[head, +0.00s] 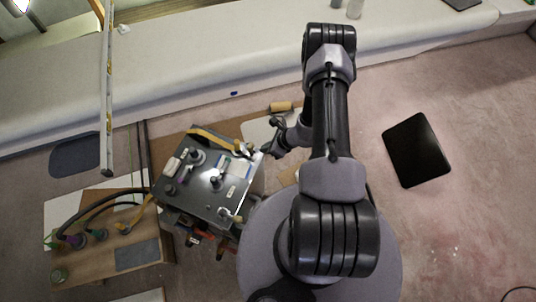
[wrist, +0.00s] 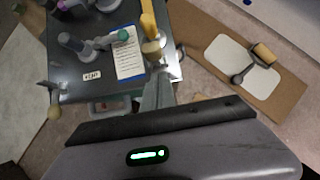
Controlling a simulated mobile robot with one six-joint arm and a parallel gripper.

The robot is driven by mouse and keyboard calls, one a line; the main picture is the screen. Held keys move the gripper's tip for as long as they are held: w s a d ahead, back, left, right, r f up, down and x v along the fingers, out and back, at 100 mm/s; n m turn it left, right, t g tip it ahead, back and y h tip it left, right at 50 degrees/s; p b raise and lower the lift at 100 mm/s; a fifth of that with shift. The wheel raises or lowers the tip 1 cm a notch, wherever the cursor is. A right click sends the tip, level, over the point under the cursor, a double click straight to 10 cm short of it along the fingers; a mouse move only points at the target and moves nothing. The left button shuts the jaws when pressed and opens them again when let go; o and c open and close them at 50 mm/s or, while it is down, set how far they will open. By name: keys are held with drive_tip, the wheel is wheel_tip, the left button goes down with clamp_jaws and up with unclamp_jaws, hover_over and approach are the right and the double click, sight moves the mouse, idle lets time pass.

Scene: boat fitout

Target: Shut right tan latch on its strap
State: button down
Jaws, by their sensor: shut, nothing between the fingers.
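A dark box (head: 200,205) has a yellow strap (head: 208,136) along its far edge. In the wrist view the strap (wrist: 148,20) runs down to a tan-knobbed fitting (wrist: 152,48) at the box's edge, apparently the latch; whether it is shut I cannot tell. Another lever with a tan knob (wrist: 54,112) sticks out at the box's left in the wrist view. My gripper (wrist: 158,78) is shut and empty, its fingertips just below the strap-end fitting in that view. In the head view my gripper (head: 268,149) is beside the box's right corner.
A white plate (wrist: 228,52) with a tan-handled lever (wrist: 263,54) lies on a brown board right of the box. A wooden bench with cables (head: 120,255) stands left of the box. A black panel (head: 416,150) lies on the floor at right. A long pale ledge (head: 210,60) runs behind.

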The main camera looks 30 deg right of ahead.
wheel_tip(320, 180, up, 10)
drive_tip(key=s+d+p, duration=0.1)
drive_tip(key=s+p, duration=0.1)
drive_tip(key=shift+s+d+f+p, duration=0.2)
drive_tip(key=shift+d+p, duration=0.05)
drive_tip(key=shift+p, duration=0.1)
